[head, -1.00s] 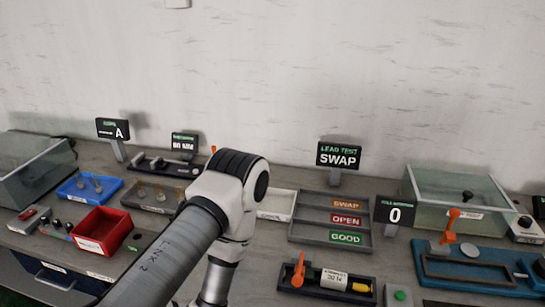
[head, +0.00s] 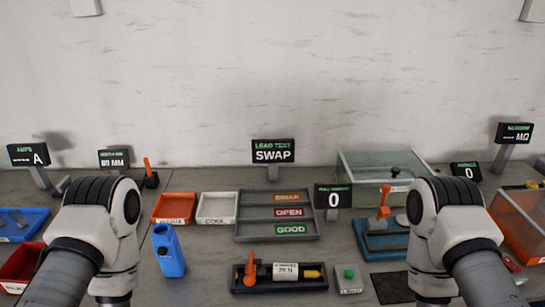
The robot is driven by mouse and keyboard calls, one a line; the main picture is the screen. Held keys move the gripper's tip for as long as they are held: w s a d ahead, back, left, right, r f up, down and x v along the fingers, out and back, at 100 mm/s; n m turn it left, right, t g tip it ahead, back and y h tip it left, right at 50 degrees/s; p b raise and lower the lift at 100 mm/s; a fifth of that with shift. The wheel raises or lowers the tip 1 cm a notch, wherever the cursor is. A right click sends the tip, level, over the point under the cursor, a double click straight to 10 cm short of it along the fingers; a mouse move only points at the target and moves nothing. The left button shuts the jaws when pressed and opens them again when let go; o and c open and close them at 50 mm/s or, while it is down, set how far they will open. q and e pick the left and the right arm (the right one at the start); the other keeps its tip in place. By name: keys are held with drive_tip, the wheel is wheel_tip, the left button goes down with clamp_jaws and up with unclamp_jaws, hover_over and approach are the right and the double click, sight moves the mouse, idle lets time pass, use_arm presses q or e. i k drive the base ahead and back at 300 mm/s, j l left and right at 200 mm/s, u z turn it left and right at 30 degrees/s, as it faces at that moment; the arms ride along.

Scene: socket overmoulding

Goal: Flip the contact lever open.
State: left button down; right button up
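A black test tray (head: 238,284) at the front centre holds an upright orange lever (head: 250,268) at its left end. A white labelled cylinder (head: 286,271) and a yellow-tipped piece (head: 313,274) lie to the lever's right. A second orange lever (head: 384,203) stands on the blue fixture (head: 378,240), partly hidden by my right arm. A third orange lever (head: 148,168) stands at the back left. No label tells which is the contact lever. My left arm stands left of the black tray and my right arm right of it. Both grippers are out of view.
A blue bottle (head: 168,252) stands between my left arm and the black tray. A grey box with a green button (head: 349,277) sits right of the tray. A sorting tray (head: 245,230) marked SWAP, OPEN and GOOD lies behind. The LEAD TEST sign (head: 273,151) reads SWAP.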

sight(250, 279)
drive_tip(key=k+l+z, duration=0.1)
drive_tip(key=l, duration=0.25)
drive_tip(key=k+l+z, duration=0.25)
drive_tip(key=l, duration=0.5)
drive_tip(key=k, duration=0.1)
